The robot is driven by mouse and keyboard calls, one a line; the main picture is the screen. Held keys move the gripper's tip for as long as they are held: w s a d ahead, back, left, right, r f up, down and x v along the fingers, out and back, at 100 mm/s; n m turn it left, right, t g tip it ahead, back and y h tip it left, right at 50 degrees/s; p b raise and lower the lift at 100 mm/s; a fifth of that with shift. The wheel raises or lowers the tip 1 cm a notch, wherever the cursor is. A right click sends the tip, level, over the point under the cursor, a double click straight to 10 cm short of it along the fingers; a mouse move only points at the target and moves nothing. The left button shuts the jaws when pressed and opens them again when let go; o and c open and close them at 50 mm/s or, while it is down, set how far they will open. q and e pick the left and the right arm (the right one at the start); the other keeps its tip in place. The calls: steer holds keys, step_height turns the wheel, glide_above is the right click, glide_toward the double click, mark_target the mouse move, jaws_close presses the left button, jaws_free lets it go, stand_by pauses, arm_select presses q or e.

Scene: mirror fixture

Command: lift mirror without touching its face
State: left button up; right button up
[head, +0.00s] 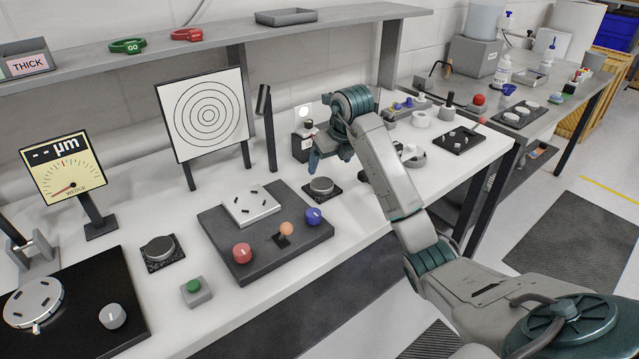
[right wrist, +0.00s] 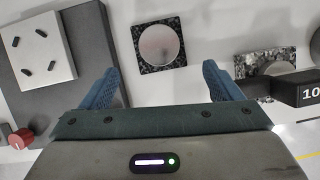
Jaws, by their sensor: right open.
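A round, shiny grey mirror disc (head: 321,185) lies flat on a dark speckled square pad (head: 333,195) on the white bench. In the right wrist view the disc (right wrist: 159,44) lies face up on its pad (right wrist: 140,66), ahead of and between the fingers. My right gripper (head: 329,157) is open and empty above the bench, just behind and above this disc; it also shows in the right wrist view (right wrist: 161,72). A similar disc (head: 158,249) sits on another speckled pad at left. My left gripper is not in view.
A dark base plate (head: 217,220) with a pale square block (head: 250,205) and coloured knobs stands left of the disc. A black block (right wrist: 298,90) marked 10 is close to the right finger. A ring target (head: 206,114) and a shelf (head: 200,48) stand behind.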

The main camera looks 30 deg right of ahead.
mark_target(323, 184)
steer(key=x, duration=0.3)
steer(key=shift+f, duration=0.2)
steer(key=p+x, duration=0.2)
steer(key=x, duration=0.2)
steer(key=shift+f+p, duration=0.4)
steer(key=shift+f, duration=0.05)
steer(key=shift+w+f, duration=0.15)
steer(key=shift+f, duration=0.15)
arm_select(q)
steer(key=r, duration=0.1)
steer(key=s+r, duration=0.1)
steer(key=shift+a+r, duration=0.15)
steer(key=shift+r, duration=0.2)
arm_select(e)
steer(key=c, duration=1.2)
steer(key=shift+o, duration=0.2)
steer(key=shift+r, duration=0.2)
